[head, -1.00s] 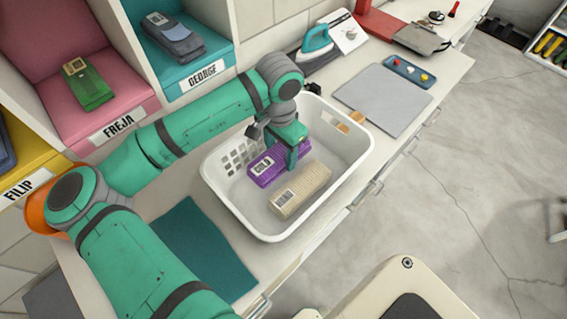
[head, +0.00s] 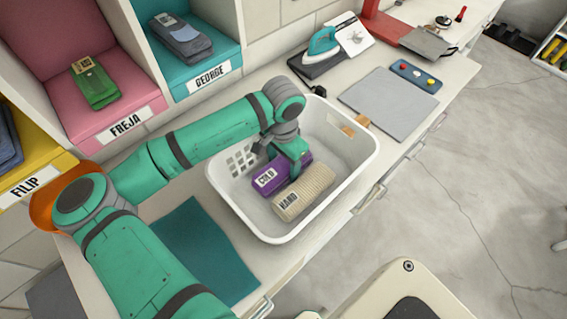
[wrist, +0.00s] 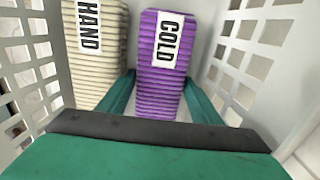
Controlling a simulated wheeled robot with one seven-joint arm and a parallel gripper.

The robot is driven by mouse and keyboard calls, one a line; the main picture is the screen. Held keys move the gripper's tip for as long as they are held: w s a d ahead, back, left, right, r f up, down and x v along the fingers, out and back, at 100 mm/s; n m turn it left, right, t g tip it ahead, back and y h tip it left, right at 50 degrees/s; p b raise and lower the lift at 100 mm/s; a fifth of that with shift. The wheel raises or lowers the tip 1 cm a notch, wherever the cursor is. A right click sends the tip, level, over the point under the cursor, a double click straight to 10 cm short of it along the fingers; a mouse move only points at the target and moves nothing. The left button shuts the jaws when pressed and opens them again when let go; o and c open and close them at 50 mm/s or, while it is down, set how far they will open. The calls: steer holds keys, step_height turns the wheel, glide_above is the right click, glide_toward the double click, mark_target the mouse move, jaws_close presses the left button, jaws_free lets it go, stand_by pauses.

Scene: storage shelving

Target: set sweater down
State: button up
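The purple folded sweater (head: 293,172) with a COLD label is low inside the white laundry basket (head: 222,197). My gripper (head: 291,158) reaches down into the basket and is shut on this sweater. In the wrist view, the sweater (wrist: 162,80) lies between the two green fingers, which sit close along its sides. A beige ribbed folded garment (head: 308,192) with a HAND label lies beside it in the basket; it also shows in the wrist view (wrist: 95,75). Whether the sweater's underside rests on the basket floor is hidden.
The basket's slotted walls rise close around my gripper. An iron (head: 323,42), a grey mat (head: 390,103) and a button panel (head: 415,75) are on the counter beyond. A teal cloth (head: 205,250) lies in front. Labelled cubbies hold a green garment (head: 95,85) and blue-grey garment (head: 180,38).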

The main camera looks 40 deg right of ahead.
mark_target(283, 163)
steer(key=shift+d+r, duration=0.1)
step_height(283, 163, up, 12)
stand_by(0.6)
steer(key=shift+w, duration=0.1)
stand_by(0.3)
